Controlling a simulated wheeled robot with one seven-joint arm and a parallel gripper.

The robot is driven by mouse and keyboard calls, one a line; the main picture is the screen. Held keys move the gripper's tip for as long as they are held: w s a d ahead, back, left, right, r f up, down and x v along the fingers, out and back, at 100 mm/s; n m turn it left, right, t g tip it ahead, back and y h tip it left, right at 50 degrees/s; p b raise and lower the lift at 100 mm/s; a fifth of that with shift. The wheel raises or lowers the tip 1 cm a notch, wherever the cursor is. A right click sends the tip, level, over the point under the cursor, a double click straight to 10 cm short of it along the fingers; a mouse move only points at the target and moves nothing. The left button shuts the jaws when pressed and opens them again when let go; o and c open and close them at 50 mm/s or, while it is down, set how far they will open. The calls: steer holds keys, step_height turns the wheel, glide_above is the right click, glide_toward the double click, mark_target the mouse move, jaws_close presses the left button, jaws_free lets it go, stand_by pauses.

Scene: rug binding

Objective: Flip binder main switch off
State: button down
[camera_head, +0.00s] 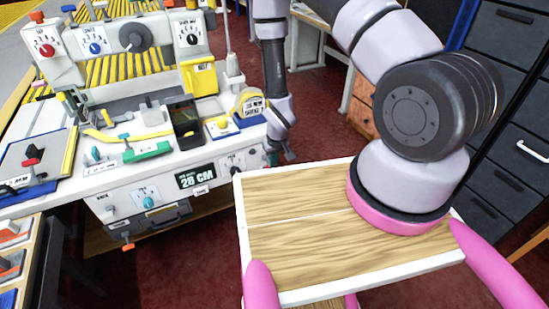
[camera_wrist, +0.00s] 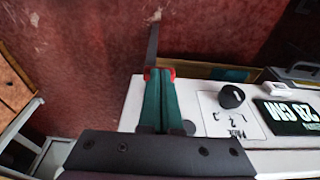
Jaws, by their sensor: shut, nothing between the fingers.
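The white binder machine (camera_head: 85,185) stands at the left in the head view. A dark knob (camera_head: 233,170) sits at the right end of its front panel, beside the "28 CM" display (camera_head: 195,176). In the wrist view this black knob (camera_wrist: 232,96) sits on a white label whose small text I cannot read clearly. I cannot tell which control is the main switch. My gripper (camera_head: 288,154) hangs just off the machine's right front corner. In the wrist view my gripper (camera_wrist: 160,74) has its teal fingers together, empty, left of the knob and apart from it.
More dials, red (camera_head: 47,50) and blue (camera_head: 95,47), sit on the upper panels. A teal knob (camera_head: 148,202) and an orange-tipped lever (camera_head: 128,241) are at the lower front. A wooden board with white edges (camera_head: 300,200) lies in the foreground. Red floor is open behind my gripper.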

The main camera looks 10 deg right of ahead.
steer(key=shift+s+d+f, duration=0.1)
steer(key=shift+s+f, duration=0.15)
steer(key=shift+f, duration=0.75)
steer(key=shift+s+d+f, duration=0.1)
steer(key=shift+s+f, duration=0.1)
steer(key=shift+f, duration=0.85)
steer(key=v, duration=1)
steer(key=shift+r, duration=0.4)
